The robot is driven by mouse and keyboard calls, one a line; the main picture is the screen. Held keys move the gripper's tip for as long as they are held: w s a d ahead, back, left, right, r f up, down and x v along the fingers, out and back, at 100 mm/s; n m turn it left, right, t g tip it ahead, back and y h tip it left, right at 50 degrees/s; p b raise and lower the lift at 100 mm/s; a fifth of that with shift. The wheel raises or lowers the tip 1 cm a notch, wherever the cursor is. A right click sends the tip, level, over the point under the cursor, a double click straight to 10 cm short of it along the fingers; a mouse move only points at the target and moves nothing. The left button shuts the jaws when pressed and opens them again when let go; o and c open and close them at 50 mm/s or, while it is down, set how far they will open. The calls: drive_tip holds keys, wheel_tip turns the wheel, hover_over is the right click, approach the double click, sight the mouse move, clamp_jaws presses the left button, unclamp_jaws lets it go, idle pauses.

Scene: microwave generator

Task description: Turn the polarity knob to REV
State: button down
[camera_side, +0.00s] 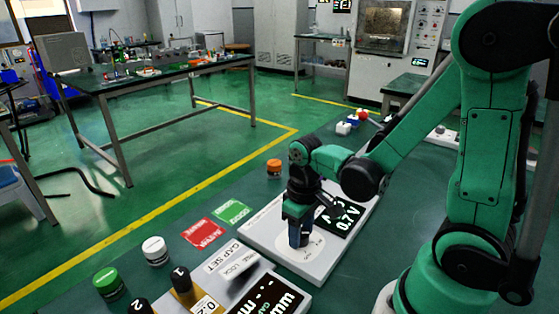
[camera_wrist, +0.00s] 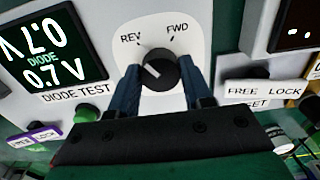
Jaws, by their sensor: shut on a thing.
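The polarity knob (camera_wrist: 160,72) is a black round dial on a white plate, with REV (camera_wrist: 130,38) printed at its upper left and FWD (camera_wrist: 177,27) at its upper right. Its white pointer line lies left of the knob's centre and slants toward the upper left, on the REV side. My gripper (camera_side: 300,240) points down over the white panel in the side view, where its fingers hide the knob. In the wrist view its two blue fingers stand on either side of the knob, shut on it.
A dark display (camera_wrist: 45,52) beside the knob reads DIODE 0.7 V, above a DIODE TEST label. A FREE/LOCK gap panel (camera_side: 238,264) stands to the left in the side view. Red (camera_side: 203,233) and green (camera_side: 232,212) cards and several jars lie along the bench.

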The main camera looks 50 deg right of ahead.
idle(0.3)
drive_tip(key=shift+c, duration=1.8)
unclamp_jaws()
drive_tip(key=shift+r, duration=2.85)
drive_tip(key=w+a+r+t, duration=0.2)
drive_tip(key=a+r+t, duration=0.1)
drive_tip(key=r+t, duration=0.2)
drive_tip(key=shift+w+a+r+t, duration=0.15)
drive_tip(key=shift+a+t, duration=0.1)
drive_tip(key=shift+t, duration=0.85)
